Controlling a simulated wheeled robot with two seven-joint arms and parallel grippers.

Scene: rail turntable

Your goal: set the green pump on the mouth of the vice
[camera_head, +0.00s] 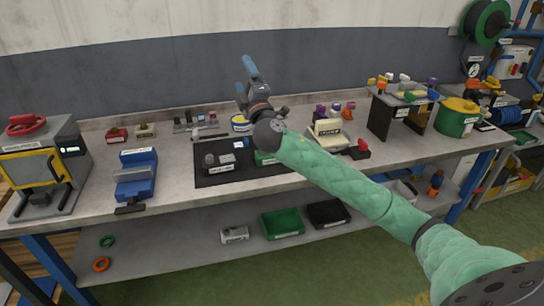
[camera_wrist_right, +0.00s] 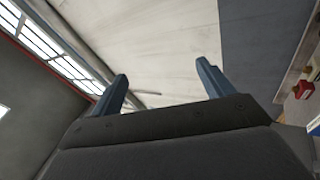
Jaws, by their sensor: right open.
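The blue vice (camera_head: 136,178) stands on the left part of the bench, with its black handle toward the front edge. My right gripper (camera_head: 246,76) is raised above the bench near the wall, between the vice and the riser, pointing up. Its two blue fingers are apart, and the wrist view (camera_wrist_right: 165,80) shows nothing between them. My left gripper is not in view.
My right arm hides part of a black mat (camera_head: 205,180) and things on it. A machine (camera_head: 45,170) stands left of the vice. A cream device (camera_head: 327,132), the riser (camera_head: 382,118) and a green pot (camera_head: 457,117) stand to the right.

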